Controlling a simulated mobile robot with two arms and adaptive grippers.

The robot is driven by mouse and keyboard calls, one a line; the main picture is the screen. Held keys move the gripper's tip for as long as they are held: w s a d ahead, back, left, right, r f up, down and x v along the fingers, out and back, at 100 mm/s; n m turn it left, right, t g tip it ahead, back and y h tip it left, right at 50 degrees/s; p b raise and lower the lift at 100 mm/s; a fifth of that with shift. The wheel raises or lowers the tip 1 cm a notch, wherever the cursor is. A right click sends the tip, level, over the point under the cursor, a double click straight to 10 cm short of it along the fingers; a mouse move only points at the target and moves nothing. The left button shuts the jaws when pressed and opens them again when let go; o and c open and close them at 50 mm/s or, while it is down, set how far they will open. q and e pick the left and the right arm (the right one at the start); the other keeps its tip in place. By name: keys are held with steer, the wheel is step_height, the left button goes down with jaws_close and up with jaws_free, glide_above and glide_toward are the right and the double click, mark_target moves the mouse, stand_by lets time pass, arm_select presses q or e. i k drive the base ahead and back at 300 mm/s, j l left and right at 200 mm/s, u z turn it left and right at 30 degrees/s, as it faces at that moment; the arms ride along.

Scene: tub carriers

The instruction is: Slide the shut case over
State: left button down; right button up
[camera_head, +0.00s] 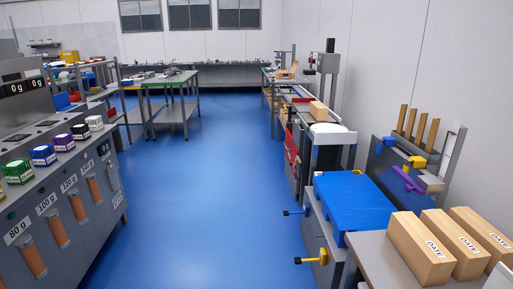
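Neither of my grippers shows in the head view. A small closed tan box (318,111) sits on the bench line along the right wall, in the middle distance. I cannot tell for sure whether it is the shut case. Nearer, several tan blocks or boxes marked DATE (420,249) stand side by side on a grey table (378,260) at the bottom right. A large flat blue slab (352,203) lies on the machine just beyond them.
A grey dispensing console (60,185) with coloured caps and weight labels fills the left. The blue floor (215,180) between is clear. A green-edged table (172,80) stands farther back.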

mark_target(318, 111)
steer(key=i, duration=8.6)
steer(key=i+z, duration=0.15)
steer(key=z, duration=0.35)
steer(key=i+j+z, duration=0.1)
steer(key=z, duration=0.35)
steer(key=i+j+z, duration=0.15)
steer(key=z, duration=0.35)
steer(key=i+j, duration=0.05)
steer(key=i, duration=0.05)
